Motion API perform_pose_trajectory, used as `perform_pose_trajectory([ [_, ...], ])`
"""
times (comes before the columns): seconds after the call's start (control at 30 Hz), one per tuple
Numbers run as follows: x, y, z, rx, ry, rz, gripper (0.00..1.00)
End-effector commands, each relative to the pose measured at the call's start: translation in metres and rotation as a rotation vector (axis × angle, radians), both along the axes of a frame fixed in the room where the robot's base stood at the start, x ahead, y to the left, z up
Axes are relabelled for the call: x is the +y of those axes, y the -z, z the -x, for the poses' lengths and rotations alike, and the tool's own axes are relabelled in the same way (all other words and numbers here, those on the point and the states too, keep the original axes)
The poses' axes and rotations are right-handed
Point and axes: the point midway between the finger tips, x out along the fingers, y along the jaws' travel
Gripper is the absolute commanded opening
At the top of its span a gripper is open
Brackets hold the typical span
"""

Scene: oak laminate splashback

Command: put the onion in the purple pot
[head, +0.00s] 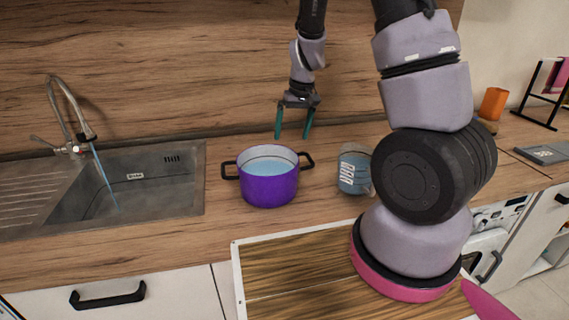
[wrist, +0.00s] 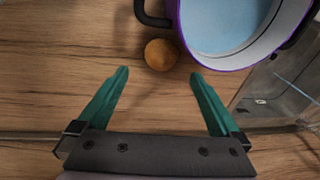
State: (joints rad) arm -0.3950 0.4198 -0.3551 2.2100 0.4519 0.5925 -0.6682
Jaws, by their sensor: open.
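The purple pot (head: 268,186) stands on the wooden counter between the sink and a jar, with two black handles and a pale blue inside. It also shows at the top right of the wrist view (wrist: 181,32). The onion (wrist: 160,54), small, round and brown-orange, lies on the counter beside the pot, near one black handle. I cannot make out the onion in the head view. My gripper (head: 293,136) is open and empty above the counter behind the pot, its green fingers pointing down. In the wrist view the onion shows ahead of and between the fingertips (wrist: 157,74).
The sink (head: 150,188) and running tap (head: 68,120) are on the left. The oak splashback (head: 170,60) rises behind.

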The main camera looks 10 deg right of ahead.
Motion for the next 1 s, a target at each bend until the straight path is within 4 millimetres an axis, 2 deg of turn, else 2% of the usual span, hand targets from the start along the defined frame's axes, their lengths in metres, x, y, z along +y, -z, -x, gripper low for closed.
perform_pose_trajectory([
  [0.2,0.004,0.035,-0.002,0.004,0.002,0.001,1.0],
  [0.47,0.009,0.056,-0.005,0.003,0.003,0.0,1.0],
  [0.7,0.016,0.09,-0.011,0.005,0.003,-0.001,1.0],
  [0.83,0.018,0.1,-0.012,0.001,0.002,-0.001,1.0],
  [1.0,0.018,0.101,-0.012,0.0,0.002,-0.002,1.0],
])
